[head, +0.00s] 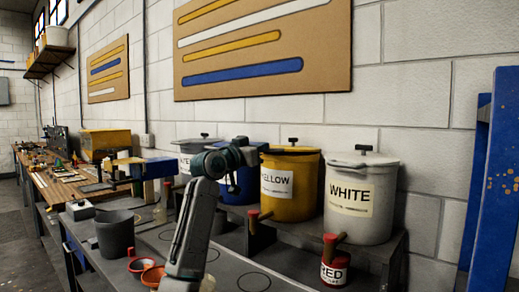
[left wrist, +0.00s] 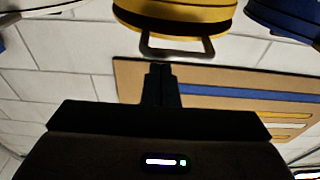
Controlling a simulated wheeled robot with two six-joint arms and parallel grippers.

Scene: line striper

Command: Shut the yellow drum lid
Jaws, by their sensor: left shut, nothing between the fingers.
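The yellow drum (head: 291,190) stands on the shelf against the wall, labelled YELLOW, between the blue and white drums. Its yellow lid (head: 298,154) has a dark handle on top and lies over the drum; I cannot tell whether it is fully seated. My left gripper (head: 264,149) reaches in from the left at lid height, at the drum's left side. In the left wrist view, its fingers (left wrist: 161,70) are shut and empty, close to the dark handle loop (left wrist: 178,52) below the yellow drum (left wrist: 178,15); contact is unclear. My right gripper is out of view.
The white drum (head: 361,200) stands to the right and the blue drum (head: 240,188) is partly behind my left arm. A small red can (head: 335,272) stands in front. A dark bucket (head: 116,234) is at left. A blue post (head: 497,190) edges the right side.

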